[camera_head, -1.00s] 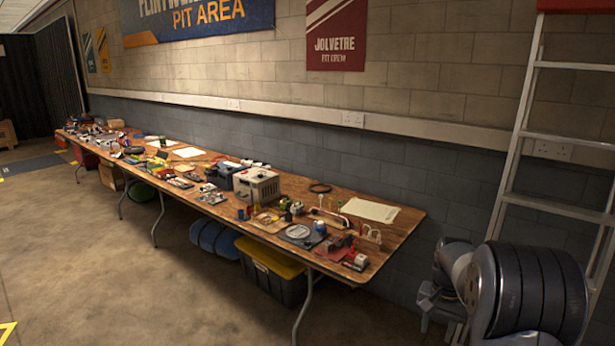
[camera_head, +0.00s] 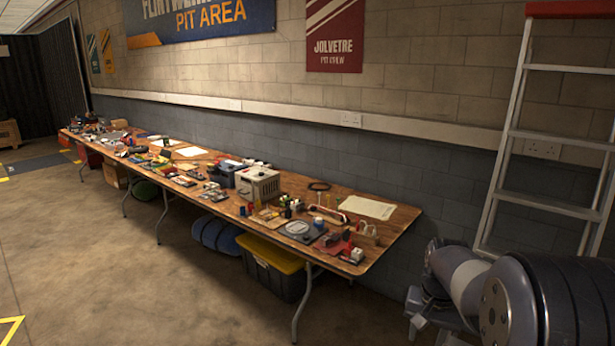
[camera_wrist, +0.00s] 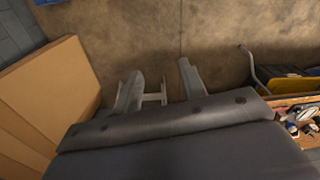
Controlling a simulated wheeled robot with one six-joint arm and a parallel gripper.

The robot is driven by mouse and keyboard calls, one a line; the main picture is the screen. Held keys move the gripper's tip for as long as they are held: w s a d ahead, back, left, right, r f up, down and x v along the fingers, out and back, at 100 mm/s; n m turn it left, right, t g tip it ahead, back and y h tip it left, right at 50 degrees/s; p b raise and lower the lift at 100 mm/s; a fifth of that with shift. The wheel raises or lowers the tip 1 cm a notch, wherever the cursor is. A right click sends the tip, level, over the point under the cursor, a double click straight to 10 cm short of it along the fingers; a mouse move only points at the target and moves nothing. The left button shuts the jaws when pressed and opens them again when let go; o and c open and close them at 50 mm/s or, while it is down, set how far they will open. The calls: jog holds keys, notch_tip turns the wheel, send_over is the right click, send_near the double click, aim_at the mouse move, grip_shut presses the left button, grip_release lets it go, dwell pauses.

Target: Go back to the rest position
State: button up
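My gripper (camera_wrist: 161,84) shows in the wrist view, its two pale fingers apart with nothing between them. The fingers point over bare concrete floor, away from the table. In the head view my folded arm fills the lower right corner, and I cannot make out the fingers clearly there. The long wooden table (camera_head: 392,240) stands to the left of my arm, with a gap of floor between. Its edge also shows at the right of the wrist view (camera_wrist: 290,101).
A stepladder (camera_head: 507,140) leans near the wall, behind my arm. Cardboard boxes (camera_wrist: 50,85) are at the left of the wrist view.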

jog(key=s+a+r+n+p, duration=0.1)
jog(key=s+a+r, duration=0.2)
jog(key=s, duration=0.3)
jog(key=shift+s+a+t, duration=0.2)
jog(key=shift+a+t, duration=0.2)
jog(key=shift+a, duration=0.2)
jog(key=shift+n, duration=0.3)
